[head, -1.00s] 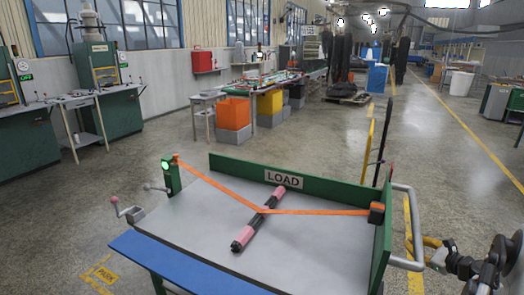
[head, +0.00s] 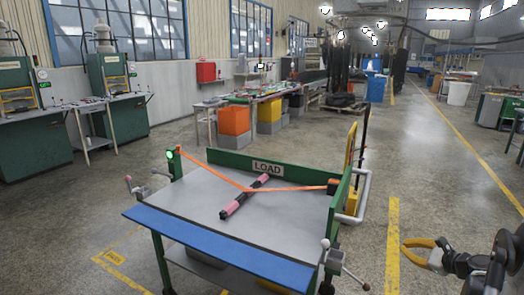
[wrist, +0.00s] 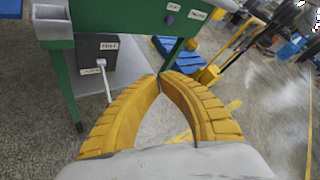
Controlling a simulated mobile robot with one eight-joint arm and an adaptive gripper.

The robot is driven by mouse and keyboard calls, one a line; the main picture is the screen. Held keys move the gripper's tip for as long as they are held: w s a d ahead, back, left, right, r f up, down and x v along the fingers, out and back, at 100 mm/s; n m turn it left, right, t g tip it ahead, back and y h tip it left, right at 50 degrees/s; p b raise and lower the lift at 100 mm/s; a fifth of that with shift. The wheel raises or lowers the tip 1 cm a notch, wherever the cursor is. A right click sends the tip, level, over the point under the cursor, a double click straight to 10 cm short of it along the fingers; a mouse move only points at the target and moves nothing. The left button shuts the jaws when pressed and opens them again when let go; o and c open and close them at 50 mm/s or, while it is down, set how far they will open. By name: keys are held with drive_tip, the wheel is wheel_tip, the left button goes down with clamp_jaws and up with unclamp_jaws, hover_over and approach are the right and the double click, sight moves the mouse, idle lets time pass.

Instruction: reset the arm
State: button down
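My gripper (head: 404,249) has yellow fingers and is at the lower right of the head view, out to the right of the cart. In the wrist view its ribbed fingers curve together and their tips meet (wrist: 160,80). It is shut, with nothing visible between the fingers. My dark arm is bent at the right edge of the head view, mostly out of frame.
A green-framed LOAD cart (head: 222,189) stands ahead. Floor right of the cart is open.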

drive_tip(key=s+a+r+n+g, duration=0.25)
drive_tip(key=a+r+n, duration=0.2)
drive_tip(key=a, duration=0.35)
drive_tip(key=s+a+r+n+g+h, duration=0.1)
drive_tip(key=s+a+r+n, duration=0.2)
drive_tip(key=a+r, duration=0.4)
drive_tip(key=s+a+r+n+g, duration=0.15)
drive_tip(key=a+r+n, duration=0.25)
drive_tip(key=a, duration=0.6)
drive_tip(key=s+a+n+h, duration=0.1)
drive_tip(key=s+a+n, duration=0.3)
drive_tip(key=s, duration=0.4)
drive_tip(key=s+a+n+h, duration=0.1)
drive_tip(key=s+a+n, duration=0.3)
drive_tip(key=s, duration=0.5)
drive_tip(key=s+a+n+h, duration=0.1)
drive_tip(key=s+a+n, duration=0.3)
drive_tip(key=s+n, duration=0.2)
drive_tip(key=s, duration=0.2)
drive_tip(key=shift+s+a+g, duration=0.2)
drive_tip(key=shift+s+g, duration=0.1)
drive_tip(key=shift+g, duration=0.1)
